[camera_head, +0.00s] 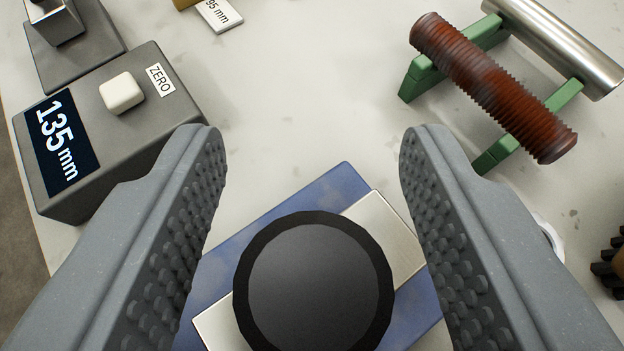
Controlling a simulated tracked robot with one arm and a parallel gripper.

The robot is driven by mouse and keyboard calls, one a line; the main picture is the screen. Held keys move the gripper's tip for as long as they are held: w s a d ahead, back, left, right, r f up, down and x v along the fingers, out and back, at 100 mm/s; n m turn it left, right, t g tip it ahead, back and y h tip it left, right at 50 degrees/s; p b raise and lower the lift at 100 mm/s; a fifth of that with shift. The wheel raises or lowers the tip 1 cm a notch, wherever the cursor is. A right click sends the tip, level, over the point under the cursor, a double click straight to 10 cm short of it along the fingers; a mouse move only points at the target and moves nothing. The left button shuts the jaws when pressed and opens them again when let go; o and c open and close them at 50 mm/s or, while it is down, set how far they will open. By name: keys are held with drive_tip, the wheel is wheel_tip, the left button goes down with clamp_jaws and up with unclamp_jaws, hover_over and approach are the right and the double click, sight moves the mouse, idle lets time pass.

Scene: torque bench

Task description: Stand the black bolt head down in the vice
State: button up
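A black round piece (313,290), likely the black bolt seen end-on, shows at the bottom middle. It has a dark faceted rim and a flat grey-black face. I cannot tell which end faces me. It stands over a blue block with bright metal bars, which looks like the vice (335,190). The bolt hides the middle of the vice, so how it is seated there is hidden. My gripper (306,150) is open, one studded grey finger on each side of the bolt, with visible gaps between.
A grey measuring unit (190,100) reading 135 mm, with a ZERO button, stands at left. A rusty threaded rod (490,85) and a steel cylinder (560,45) lie on a green rack at upper right. A dark toothed part (610,265) is at the right edge. The upper middle bench is clear.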

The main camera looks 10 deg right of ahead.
drive_tip(key=p+v, duration=0.3)
drive_tip(key=v, duration=1)
drive_tip(key=shift+s+p, duration=0.3)
drive_tip(key=shift+s, duration=0.1)
drive_tip(key=shift+r, duration=0.1)
